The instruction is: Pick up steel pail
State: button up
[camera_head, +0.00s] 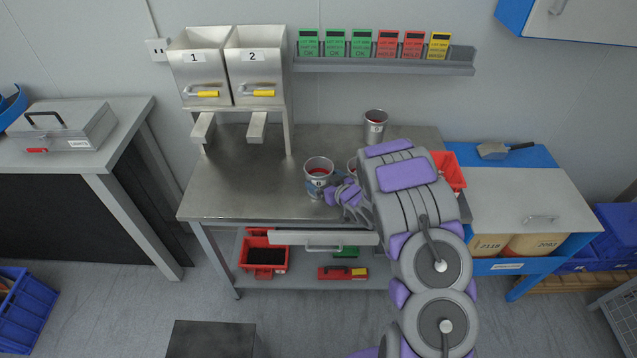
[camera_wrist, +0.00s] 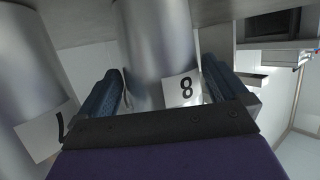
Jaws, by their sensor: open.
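One pail (camera_head: 318,177) is at the table's middle. A third pail (camera_head: 375,127) with a white label stands further back. My gripper (camera_head: 343,195) is beside the middle pail in the head view. In the wrist view its open fingers (camera_wrist: 163,92) are on either side of a grey metal cylinder labelled 8 (camera_wrist: 150,55). Another labelled cylinder (camera_wrist: 28,75) is at the left. I cannot tell which pails these are.
Two steel bins marked 1 (camera_head: 202,70) and 2 (camera_head: 255,65) stand at the back left. A red bin (camera_head: 449,170) is right of my arm. Coloured cards line a wall rail (camera_head: 385,66).

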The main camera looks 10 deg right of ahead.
jog(key=shift+x, duration=1.05)
jog(key=shift+r, duration=0.1)
jog(key=shift+c, duration=0.4)
jog(key=c, duration=0.7)
